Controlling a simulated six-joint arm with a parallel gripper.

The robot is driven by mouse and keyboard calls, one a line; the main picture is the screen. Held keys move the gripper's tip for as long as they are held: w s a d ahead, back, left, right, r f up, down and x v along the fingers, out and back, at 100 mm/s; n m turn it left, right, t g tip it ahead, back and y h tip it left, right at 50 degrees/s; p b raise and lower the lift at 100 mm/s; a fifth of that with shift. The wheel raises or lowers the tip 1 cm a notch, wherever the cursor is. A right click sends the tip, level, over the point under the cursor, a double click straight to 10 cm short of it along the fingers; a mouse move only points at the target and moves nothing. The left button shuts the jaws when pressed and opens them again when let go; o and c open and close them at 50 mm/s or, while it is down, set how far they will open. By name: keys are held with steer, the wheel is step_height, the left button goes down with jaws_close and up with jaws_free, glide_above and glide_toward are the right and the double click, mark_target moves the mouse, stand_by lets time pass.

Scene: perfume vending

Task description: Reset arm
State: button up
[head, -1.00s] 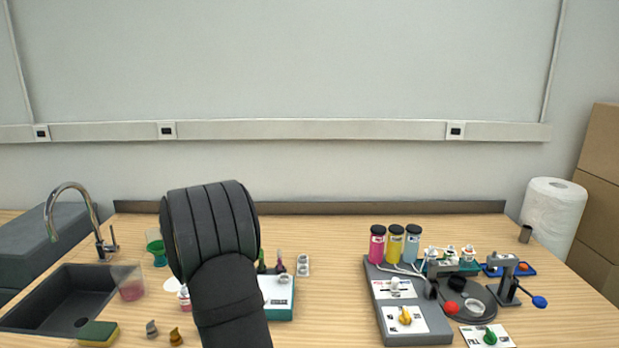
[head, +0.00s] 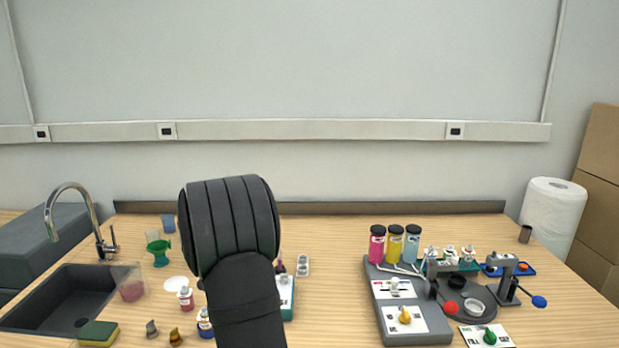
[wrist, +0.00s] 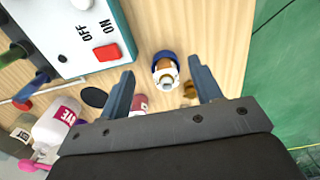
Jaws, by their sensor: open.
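My arm rises in front of the table in the head view and hides my gripper there. In the wrist view my gripper (wrist: 160,92) is open, its two blue-grey fingers apart with nothing held between them. Below and beyond the fingers stands a small bottle with a blue part and amber contents (wrist: 166,72), apart from both fingers. The same blue-labelled bottle seems to show beside my arm in the head view (head: 205,323). A white box with an ON/OFF switch (wrist: 80,30) is at the upper left of the wrist view.
A pink-labelled bottle (head: 186,297), green funnel (head: 158,248), sink (head: 65,298) and sponge (head: 98,333) are at left. A grey dispenser (head: 405,310) with pink, yellow and blue bottles stands right of centre, beside a round turntable (head: 468,305).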

steer(key=d+r, duration=0.4)
steer(key=d, duration=0.2)
steer(key=w+a+f, duration=0.1)
steer(key=w+a, duration=0.1)
steer(key=w, duration=0.8)
steer(key=a+f, duration=0.2)
steer(key=a, duration=0.1)
steer(key=w+a+f, duration=0.1)
steer(key=a+f, duration=0.2)
steer(key=a, duration=0.1)
steer(key=a+f, duration=0.3)
steer(key=a, duration=0.1)
steer(key=shift+w+a+f, duration=0.15)
steer(key=shift+w+f, duration=0.05)
steer(key=shift+f, duration=0.65)
